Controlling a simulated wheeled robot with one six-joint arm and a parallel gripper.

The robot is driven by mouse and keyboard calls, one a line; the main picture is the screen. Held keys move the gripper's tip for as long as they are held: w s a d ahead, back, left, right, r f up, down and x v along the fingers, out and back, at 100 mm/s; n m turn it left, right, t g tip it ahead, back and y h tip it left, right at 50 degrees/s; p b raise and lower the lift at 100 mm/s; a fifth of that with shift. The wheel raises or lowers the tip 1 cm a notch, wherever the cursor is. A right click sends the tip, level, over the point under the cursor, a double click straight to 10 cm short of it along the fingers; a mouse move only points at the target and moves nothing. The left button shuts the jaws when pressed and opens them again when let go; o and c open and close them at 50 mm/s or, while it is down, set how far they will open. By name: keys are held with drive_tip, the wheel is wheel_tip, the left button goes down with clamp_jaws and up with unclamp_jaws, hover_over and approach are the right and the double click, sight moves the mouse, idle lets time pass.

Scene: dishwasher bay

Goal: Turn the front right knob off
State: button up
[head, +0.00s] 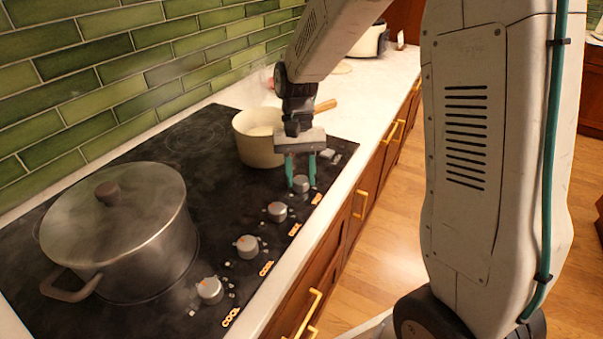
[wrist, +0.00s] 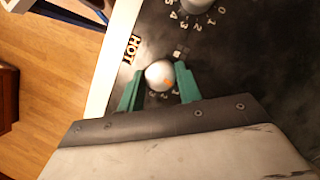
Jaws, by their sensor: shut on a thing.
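A row of silver knobs runs along the cooktop's front edge. The far-end knob (head: 301,181) stands between the two green fingers of my gripper (head: 301,184). In the wrist view the round knob (wrist: 160,74) shows an orange mark low on its face, and the fingers of my gripper (wrist: 158,80) are shut on its sides. An orange HOT label (wrist: 131,48) lies beside this knob. The other knobs in the row, one near the middle (head: 277,211), one nearer (head: 247,246) and the nearest (head: 209,289), are untouched.
A large lidded pot (head: 125,235) stands on the near part of the black cooktop (head: 190,140). A cream saucepan (head: 258,150) stands close behind my gripper, with a wooden handle (head: 325,106). Haze hangs over the cooktop. White counter (head: 375,85) lies beyond.

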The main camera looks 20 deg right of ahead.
drive_tip(key=shift+n+h, duration=0.3)
drive_tip(key=shift+n, duration=0.6)
drive_tip(key=o, duration=1)
drive_tip(key=v, duration=0.8)
drive_tip(key=shift+a, duration=0.1)
drive_tip(key=shift+f, duration=0.15)
